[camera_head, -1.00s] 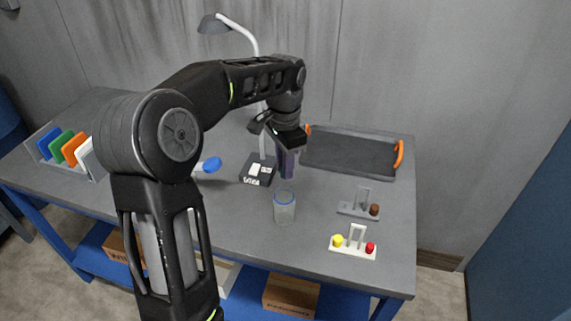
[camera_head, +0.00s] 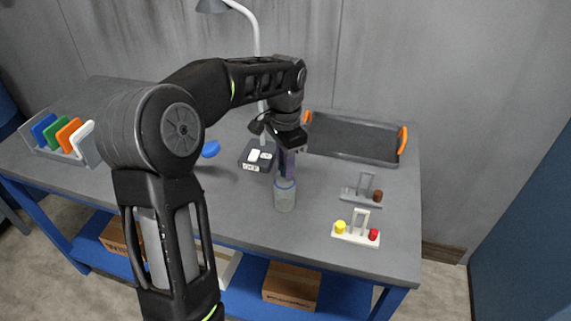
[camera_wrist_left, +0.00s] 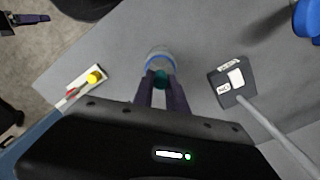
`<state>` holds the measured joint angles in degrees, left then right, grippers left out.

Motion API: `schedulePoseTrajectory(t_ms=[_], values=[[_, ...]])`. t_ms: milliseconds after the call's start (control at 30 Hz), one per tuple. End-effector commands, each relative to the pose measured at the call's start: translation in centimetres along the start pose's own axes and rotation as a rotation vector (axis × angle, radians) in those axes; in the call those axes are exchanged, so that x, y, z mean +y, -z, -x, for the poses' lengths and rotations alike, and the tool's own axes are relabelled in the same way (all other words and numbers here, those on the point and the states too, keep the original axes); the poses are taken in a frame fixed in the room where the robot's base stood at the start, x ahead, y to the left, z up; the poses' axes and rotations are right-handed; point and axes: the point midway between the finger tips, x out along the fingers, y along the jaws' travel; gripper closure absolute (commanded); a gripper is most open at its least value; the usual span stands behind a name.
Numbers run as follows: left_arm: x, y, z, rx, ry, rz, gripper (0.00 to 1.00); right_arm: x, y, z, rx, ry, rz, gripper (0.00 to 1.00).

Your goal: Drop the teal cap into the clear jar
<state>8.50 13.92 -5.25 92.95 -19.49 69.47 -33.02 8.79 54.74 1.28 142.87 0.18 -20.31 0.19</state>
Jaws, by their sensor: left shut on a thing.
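The clear jar (camera_head: 285,199) stands on the grey table, with a blue ring at its rim. It also shows in the left wrist view (camera_wrist_left: 159,56), just past my fingertips. My left gripper (camera_head: 286,176) points down right over the jar's mouth. In the left wrist view its purple fingers (camera_wrist_left: 161,84) are shut on the teal cap (camera_wrist_left: 161,79), which sits between the tips and overlaps the jar's opening. Whether the cap is inside the rim or just above it, I cannot tell. My right gripper is not clearly seen in the head view; a dark gripper part shows at the wrist view's upper left corner (camera_wrist_left: 32,18).
A black-and-white lamp base (camera_head: 257,156) stands left of the jar. A tray with orange handles (camera_head: 352,139) lies behind right. Small holders with yellow and red pieces (camera_head: 355,233) and a brown piece (camera_head: 362,193) stand to the right. A rack of coloured plates (camera_head: 62,140) is far left.

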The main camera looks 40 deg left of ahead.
Motion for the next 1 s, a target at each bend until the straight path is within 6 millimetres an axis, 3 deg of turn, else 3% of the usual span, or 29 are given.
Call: schedulePoseTrajectory(t_ms=[733, 767, 1000], values=[[-0.01, -0.06, 0.01, 0.000, 0.000, 0.000, 1.00, -0.06, 0.00, 0.18, 0.000, -0.001, 0.000, 0.20], [-0.01, -0.06, 0.01, 0.000, 0.000, 0.000, 0.80, -0.05, 0.00, 0.18, 0.000, -0.001, 0.000, 0.20], [-0.02, -0.06, 0.02, 0.000, 0.000, 0.000, 0.60, -0.05, 0.00, 0.18, 0.000, -0.001, 0.000, 0.20]])
